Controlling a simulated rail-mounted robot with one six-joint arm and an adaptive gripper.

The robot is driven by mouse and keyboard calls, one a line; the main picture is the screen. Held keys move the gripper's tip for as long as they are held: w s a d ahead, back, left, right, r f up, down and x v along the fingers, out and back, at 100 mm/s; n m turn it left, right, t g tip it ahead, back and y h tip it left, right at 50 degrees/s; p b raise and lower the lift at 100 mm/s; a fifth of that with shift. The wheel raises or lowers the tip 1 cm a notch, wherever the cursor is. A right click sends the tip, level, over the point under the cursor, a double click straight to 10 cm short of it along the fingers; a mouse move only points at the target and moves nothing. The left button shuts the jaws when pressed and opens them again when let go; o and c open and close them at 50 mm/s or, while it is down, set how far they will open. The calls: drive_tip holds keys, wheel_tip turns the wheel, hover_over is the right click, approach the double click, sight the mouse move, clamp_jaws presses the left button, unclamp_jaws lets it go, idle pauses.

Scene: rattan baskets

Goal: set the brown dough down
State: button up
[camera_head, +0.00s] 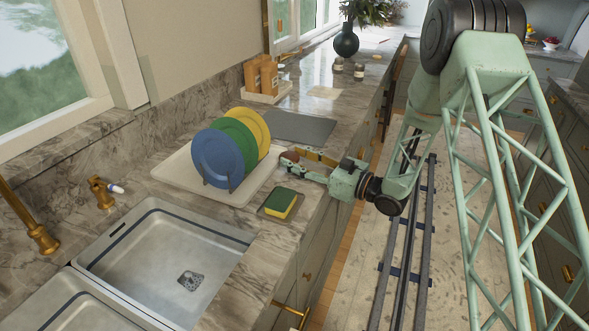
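My gripper (294,158) reaches left over the front part of the counter, just right of the plate rack. Its fingers point left, towards the plates. A small reddish-brown patch (289,156) shows at the fingertips. It is too small to tell whether this is the brown dough or part of a finger, or whether the fingers are shut on it. No other brown dough can be made out. The gripper's height above the counter is not clear.
A white tray (242,196) holds blue, green and yellow plates upright. A sponge (280,203) lies near the counter's front edge. A sink (160,262) is at lower left.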

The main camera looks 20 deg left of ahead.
sight(325, 185)
drive_tip(key=shift+s+a, duration=0.1)
idle(0.3)
drive_tip(key=shift+f+b, duration=0.45)
drive_tip(key=shift+f, duration=1.35)
drive_tip(key=shift+f, duration=0.15)
drive_tip(key=o, duration=0.6)
drive_tip(key=shift+r, duration=0.2)
drive_tip(key=shift+p+v, duration=0.75)
drive_tip(key=shift+v, duration=5.25)
drive_tip(key=shift+r, duration=0.15)
